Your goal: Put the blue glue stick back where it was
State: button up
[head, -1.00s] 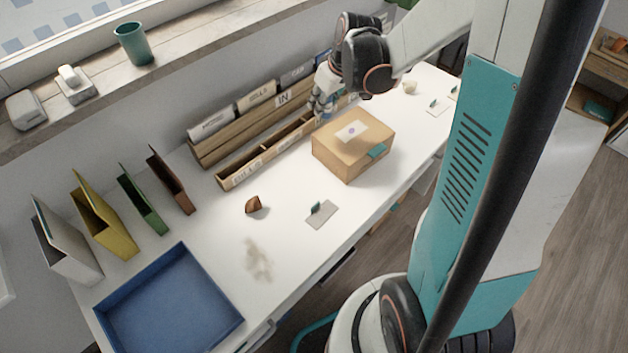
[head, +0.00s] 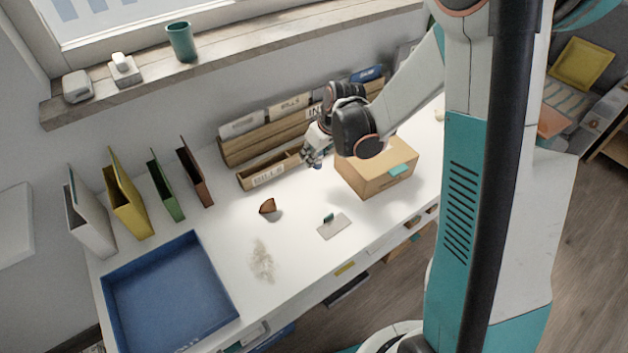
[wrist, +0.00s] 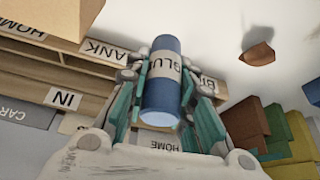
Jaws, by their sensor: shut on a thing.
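The blue glue stick (wrist: 161,98) has a pale label reading "GLU…" and stands between the fingers of my gripper (wrist: 166,72) in the wrist view. The fingers are shut on its sides. In the head view my gripper (head: 312,158) hangs by the right part of the low wooden tray (head: 246,184), left of the cardboard box (head: 372,187). Only a small blue bit of the glue stick (head: 318,164) shows there. I cannot tell its height above the desk. My wrist hides part of the tray and box.
A labelled wooden file rack (head: 232,152) stands behind the tray. A brown wedge (head: 267,206), a small grey card with a green tab (head: 334,227) and a beige smudge (head: 262,262) are on the white desk (head: 225,222). Upright folders (head: 127,198) and a blue tray (head: 236,312) are at left.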

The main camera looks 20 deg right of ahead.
notch_tip(320, 180, down, 9)
jog(key=b, duration=0.2)
jog(key=shift+b, duration=0.35)
jog(key=shift+f, duration=0.15)
jog(key=o, duration=1)
jog(key=shift+c, duration=0.2)
